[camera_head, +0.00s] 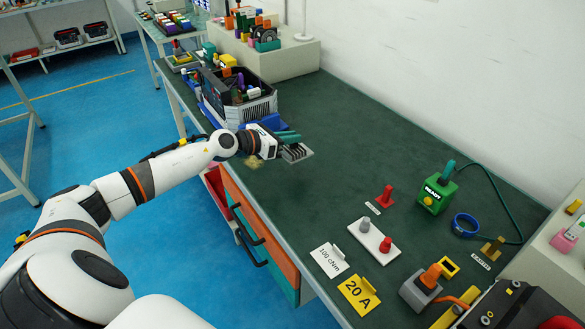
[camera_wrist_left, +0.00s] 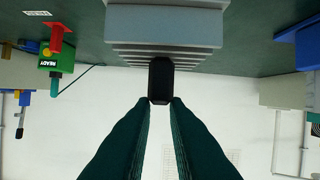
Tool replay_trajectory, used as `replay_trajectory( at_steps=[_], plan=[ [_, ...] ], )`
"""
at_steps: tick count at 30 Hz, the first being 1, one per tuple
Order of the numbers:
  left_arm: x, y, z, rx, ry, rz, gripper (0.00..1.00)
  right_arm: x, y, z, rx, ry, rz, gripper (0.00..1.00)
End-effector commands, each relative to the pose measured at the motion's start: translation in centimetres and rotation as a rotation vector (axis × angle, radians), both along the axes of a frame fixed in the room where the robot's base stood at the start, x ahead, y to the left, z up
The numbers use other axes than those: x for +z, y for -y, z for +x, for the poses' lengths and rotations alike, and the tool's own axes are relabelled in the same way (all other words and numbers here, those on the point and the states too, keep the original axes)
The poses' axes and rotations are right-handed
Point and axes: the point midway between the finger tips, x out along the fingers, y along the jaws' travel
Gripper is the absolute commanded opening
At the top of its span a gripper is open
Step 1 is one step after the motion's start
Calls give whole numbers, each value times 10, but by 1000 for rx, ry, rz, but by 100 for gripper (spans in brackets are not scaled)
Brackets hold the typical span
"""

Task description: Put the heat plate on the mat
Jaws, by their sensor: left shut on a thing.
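The heat plate (camera_head: 298,153) is a grey finned block. In the left wrist view the heat plate (camera_wrist_left: 165,28) has a small black grip (camera_wrist_left: 160,82) on it. My left gripper (camera_head: 290,138) is shut on this grip; its green fingers (camera_wrist_left: 160,104) pinch it from both sides. The plate is at or just above the dark green mat (camera_head: 345,150) that covers the bench, near its front edge. I cannot tell whether it touches the mat. My right gripper is not in view.
A rack-like box (camera_head: 240,95) stands behind the gripper. Nearer are a white plate with knobs (camera_head: 366,241), a red peg (camera_head: 384,196), a green READY box (camera_head: 437,192), a blue ring (camera_head: 465,224) and a 20 A card (camera_head: 358,295). The mat right of the heat plate is clear.

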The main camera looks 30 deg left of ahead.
Motion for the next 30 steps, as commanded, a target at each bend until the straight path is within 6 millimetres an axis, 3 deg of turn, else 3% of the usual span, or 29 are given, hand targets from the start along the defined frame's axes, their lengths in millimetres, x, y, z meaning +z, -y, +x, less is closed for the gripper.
replay_trajectory(
  at_steps=[1, 3, 15, 27, 28, 30],
  plan=[
    [-14, 1, 0, 2, -2, -5, 0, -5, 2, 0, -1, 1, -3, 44],
    [-25, 1, 0, 0, -1, -5, 0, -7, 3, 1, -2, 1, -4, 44],
    [-70, 1, 0, -1, 0, -4, 0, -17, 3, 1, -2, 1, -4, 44],
    [-76, 1, 0, -3, 2, 1, 0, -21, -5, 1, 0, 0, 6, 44],
    [-76, 1, 0, -3, 1, 1, 15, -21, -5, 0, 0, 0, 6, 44],
    [-75, 1, 0, -3, 1, 1, 27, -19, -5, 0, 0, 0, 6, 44]
  ],
)
